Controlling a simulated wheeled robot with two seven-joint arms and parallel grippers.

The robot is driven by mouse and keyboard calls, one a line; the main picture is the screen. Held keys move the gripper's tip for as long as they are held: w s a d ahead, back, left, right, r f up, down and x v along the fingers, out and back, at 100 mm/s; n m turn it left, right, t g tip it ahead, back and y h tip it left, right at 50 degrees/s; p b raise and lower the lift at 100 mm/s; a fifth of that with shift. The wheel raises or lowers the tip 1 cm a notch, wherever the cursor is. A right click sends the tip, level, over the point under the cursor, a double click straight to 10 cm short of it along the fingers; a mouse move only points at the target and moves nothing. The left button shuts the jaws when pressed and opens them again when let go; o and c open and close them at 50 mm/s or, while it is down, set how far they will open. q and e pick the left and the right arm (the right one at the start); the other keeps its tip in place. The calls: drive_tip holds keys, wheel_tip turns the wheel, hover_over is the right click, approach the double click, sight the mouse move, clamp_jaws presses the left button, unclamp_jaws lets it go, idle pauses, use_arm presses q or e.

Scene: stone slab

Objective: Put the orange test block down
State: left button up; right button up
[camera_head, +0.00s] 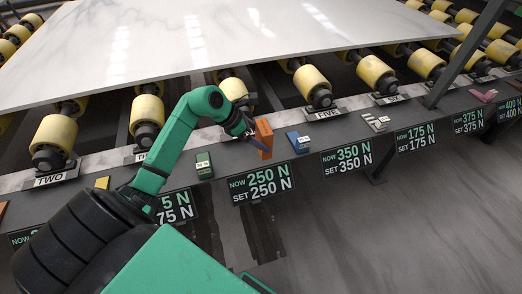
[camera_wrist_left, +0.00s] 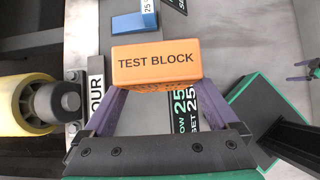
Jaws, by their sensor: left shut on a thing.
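The orange test block (camera_head: 264,137) is held in my left gripper (camera_head: 250,135), in front of the slab and above the sign reading NOW 250 N, SET 250 N (camera_head: 262,186). In the left wrist view the block (camera_wrist_left: 156,61) shows the words TEST BLOCK, with the purple fingers (camera_wrist_left: 155,105) on its two sides. I cannot tell whether its underside touches the grey ledge (camera_head: 232,160). Part of my right gripper (camera_wrist_left: 304,71) shows small at the right edge of the left wrist view; its opening is unclear.
A green block (camera_head: 204,166) lies on the ledge left of the orange one, and a blue block (camera_head: 298,142) lies to the right. Yellow rollers (camera_head: 311,84) and the pale stone slab (camera_head: 200,35) are behind. More signs line the ledge front.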

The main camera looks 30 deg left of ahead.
sight(260, 152)
use_arm(q)
wheel_tip(260, 152, down, 7)
drive_tip(key=shift+f, duration=0.1)
drive_tip(key=o, duration=1.5)
drive_tip(key=shift+f, duration=0.15)
drive_tip(key=shift+o, duration=0.3)
